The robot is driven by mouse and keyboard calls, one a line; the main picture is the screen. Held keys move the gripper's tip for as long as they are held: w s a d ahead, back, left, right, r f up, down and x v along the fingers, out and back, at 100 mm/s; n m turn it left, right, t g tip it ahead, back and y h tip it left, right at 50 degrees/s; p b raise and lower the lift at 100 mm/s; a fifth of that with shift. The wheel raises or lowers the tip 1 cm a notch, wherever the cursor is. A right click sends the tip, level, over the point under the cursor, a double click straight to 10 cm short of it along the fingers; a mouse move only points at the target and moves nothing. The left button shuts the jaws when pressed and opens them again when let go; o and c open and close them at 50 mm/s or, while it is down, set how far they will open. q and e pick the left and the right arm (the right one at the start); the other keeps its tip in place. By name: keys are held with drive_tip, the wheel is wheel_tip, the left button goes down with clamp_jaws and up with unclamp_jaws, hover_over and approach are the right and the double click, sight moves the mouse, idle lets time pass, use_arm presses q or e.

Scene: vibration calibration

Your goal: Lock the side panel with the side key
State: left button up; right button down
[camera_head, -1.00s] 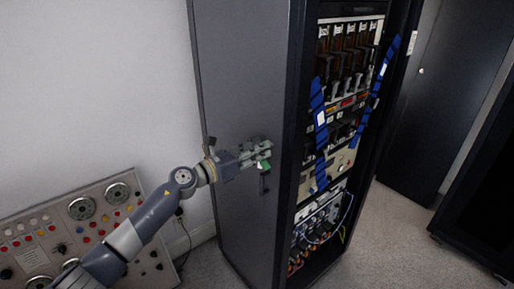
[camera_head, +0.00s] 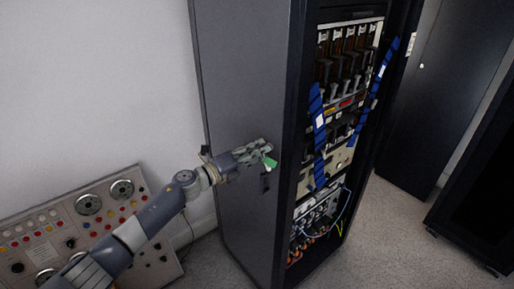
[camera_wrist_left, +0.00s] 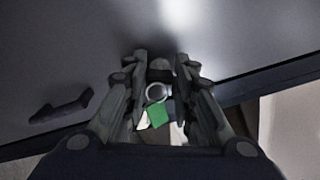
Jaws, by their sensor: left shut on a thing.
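The side panel (camera_head: 245,70) is the tall grey left face of a dark rack cabinet. My left gripper (camera_head: 266,150) is at this panel, near its front edge and about mid-height. In the left wrist view its fingers (camera_wrist_left: 160,66) are shut on the side key, whose round metal ring (camera_wrist_left: 156,92) shows between them, with a green tag (camera_wrist_left: 160,108) and a pale tag hanging. The green tag also shows in the head view (camera_head: 270,162). The key's tip and any keyhole are hidden by the fingers.
The cabinet's open front shows rack units, blue straps (camera_head: 318,130) and cables (camera_head: 340,215). A control console (camera_head: 100,225) with dials and buttons stands at the left by the wall. Grey floor (camera_head: 385,240) is clear to the right, before a dark door (camera_head: 450,100).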

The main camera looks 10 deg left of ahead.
use_arm(q)
drive_tip(key=n+p, duration=0.2)
drive_tip(key=n, duration=0.2)
drive_tip(key=shift+f+n, duration=0.1)
drive_tip(key=shift+n, duration=0.3)
idle(0.4)
drive_tip(key=o, duration=1.1)
drive_tip(key=shift+c, duration=0.2)
drive_tip(key=shift+a, duration=0.1)
drive_tip(key=v, duration=0.8)
drive_tip(key=shift+w+f, duration=0.1)
